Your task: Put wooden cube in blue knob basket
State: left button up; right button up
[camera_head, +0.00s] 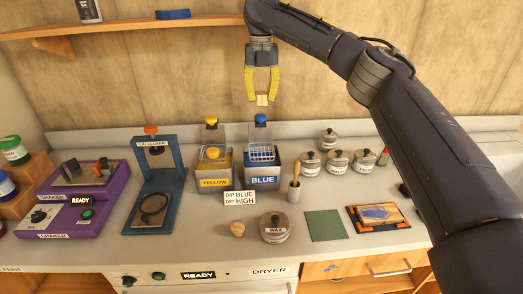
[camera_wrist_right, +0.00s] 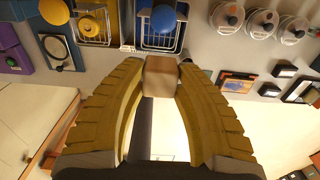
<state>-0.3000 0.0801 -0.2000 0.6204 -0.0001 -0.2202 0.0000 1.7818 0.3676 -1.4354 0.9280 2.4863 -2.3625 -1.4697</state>
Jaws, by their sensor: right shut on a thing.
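My right gripper (camera_head: 262,97) has yellow fingers and is shut on the wooden cube (camera_head: 262,101). It holds the cube in the air above the blue knob (camera_head: 261,118). The wire basket (camera_head: 262,153) under that knob sits at the top of the dark tank labelled BLUE (camera_head: 263,180). In the right wrist view the pale cube (camera_wrist_right: 160,77) is between the fingertips. The blue knob (camera_wrist_right: 164,18) and its basket (camera_wrist_right: 158,40) show beyond it. My left gripper is not in view.
A yellow-knob basket (camera_head: 213,154) in the YELLOW tank (camera_head: 215,183) stands directly left. A small sign (camera_head: 239,198) reads DIP BLUE, DRY HIGH. A wax tin (camera_head: 275,228), a green mat (camera_head: 326,225) and several lidded jars (camera_head: 337,160) are nearby. A shelf (camera_head: 130,28) is at upper left.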

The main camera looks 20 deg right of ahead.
aim_at(262, 153)
notch_tip(262, 153, down, 19)
jog(key=shift+r, duration=0.1)
dwell(0.7)
jog(key=o, duration=0.9)
notch_tip(262, 153, up, 12)
dwell(0.4)
